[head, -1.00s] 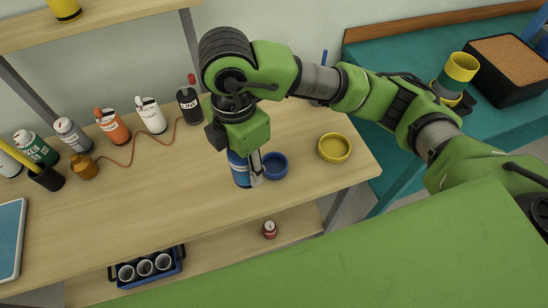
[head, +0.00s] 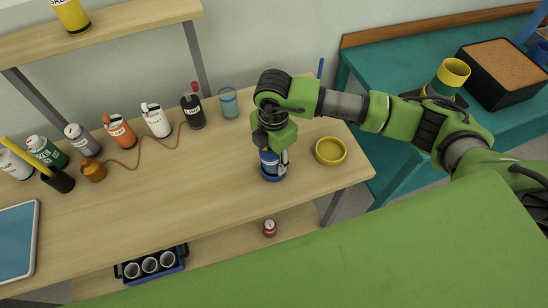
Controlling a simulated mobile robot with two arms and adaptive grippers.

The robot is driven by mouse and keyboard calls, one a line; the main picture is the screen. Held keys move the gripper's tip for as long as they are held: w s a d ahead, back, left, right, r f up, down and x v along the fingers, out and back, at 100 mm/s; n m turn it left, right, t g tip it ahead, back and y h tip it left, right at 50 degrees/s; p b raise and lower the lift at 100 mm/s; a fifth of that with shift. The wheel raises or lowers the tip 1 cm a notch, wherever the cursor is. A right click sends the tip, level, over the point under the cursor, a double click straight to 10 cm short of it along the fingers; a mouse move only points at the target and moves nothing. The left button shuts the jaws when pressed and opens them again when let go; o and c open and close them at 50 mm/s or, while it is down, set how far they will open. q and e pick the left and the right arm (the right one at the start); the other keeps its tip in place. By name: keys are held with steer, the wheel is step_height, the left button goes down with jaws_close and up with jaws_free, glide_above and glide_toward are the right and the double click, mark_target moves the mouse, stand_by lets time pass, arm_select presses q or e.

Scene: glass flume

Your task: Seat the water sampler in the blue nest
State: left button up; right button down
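The water sampler (head: 268,160) is a blue cylinder with a pale band, upright below my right gripper (head: 274,155). The gripper is shut on its upper part, with a finger showing along its right side. The blue nest (head: 273,179) is a round blue dish on the wooden bench, directly under the sampler. Only its near rim shows; the sampler and gripper hide the rest. I cannot tell whether the sampler's base touches the nest floor or is just above it. My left gripper is not in view.
A yellow dish (head: 330,151) sits right of the nest on the wooden bench (head: 190,205). A clear blue cup (head: 228,103) and several bottles line the back. A tray of white cups (head: 150,264) and a small red can (head: 269,228) are on the lower shelf.

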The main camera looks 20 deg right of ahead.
steer(key=shift+s+f, duration=0.3)
steer(key=shift+f, duration=0.25)
steer(key=c, duration=1.3)
jaws_free()
steer(key=shift+w+f, duration=0.1)
steer(key=shift+o, duration=0.2)
steer(key=shift+w+d, duration=0.1)
steer(key=shift+w, duration=0.15)
steer(key=shift+r, duration=0.35)
step_height(320, 180, up, 10)
steer(key=shift+r+b, duration=0.15)
steer(key=shift+b, duration=1)
steer(key=shift+r, duration=0.75)
steer(key=shift+s+f, duration=0.1)
